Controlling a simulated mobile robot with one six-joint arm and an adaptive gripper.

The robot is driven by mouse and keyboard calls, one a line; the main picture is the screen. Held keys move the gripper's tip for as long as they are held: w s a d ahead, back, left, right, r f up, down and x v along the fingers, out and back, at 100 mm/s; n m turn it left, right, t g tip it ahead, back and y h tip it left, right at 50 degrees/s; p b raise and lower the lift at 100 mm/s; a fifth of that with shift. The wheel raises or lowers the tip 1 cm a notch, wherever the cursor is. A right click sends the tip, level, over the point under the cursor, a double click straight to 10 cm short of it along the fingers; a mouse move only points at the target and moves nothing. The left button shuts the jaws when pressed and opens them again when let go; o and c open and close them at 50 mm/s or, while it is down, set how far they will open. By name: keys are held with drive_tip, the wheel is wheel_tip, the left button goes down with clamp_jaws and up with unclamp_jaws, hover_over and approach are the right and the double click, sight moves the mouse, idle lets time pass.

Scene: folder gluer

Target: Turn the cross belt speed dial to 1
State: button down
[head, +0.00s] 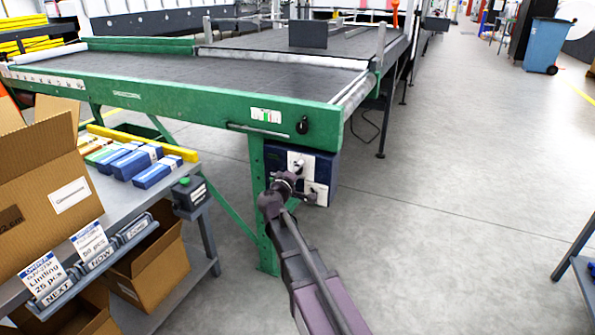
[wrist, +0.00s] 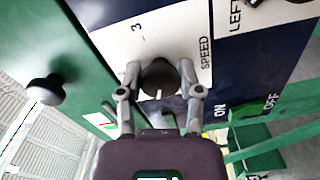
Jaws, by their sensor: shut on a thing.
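The cross belt speed dial (wrist: 159,78) is a dark round knob on a white plate marked "SPEED" in the wrist view. A "3" shows on the plate; the other marks near the knob are hidden or too small to read. My gripper (wrist: 159,84) is shut on the dial, one finger on each side of it. In the head view my gripper (head: 289,181) is at the dark blue control box (head: 326,166) under the conveyor's near end. The dial itself is mostly hidden there by my gripper.
The green-framed conveyor (head: 240,105) stands above the box, with a black knob (head: 303,125) on its frame. A bench (head: 205,172) with boxes stands at left. Labels "LEFT", "ON" and "OFF" show beside the dial in the wrist view.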

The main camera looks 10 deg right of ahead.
drive_tip(key=shift+w+n, duration=0.15)
drive_tip(key=shift+n, duration=1.25)
drive_tip(key=shift+c, duration=1.3)
unclamp_jaws()
drive_tip(key=v, duration=1.2)
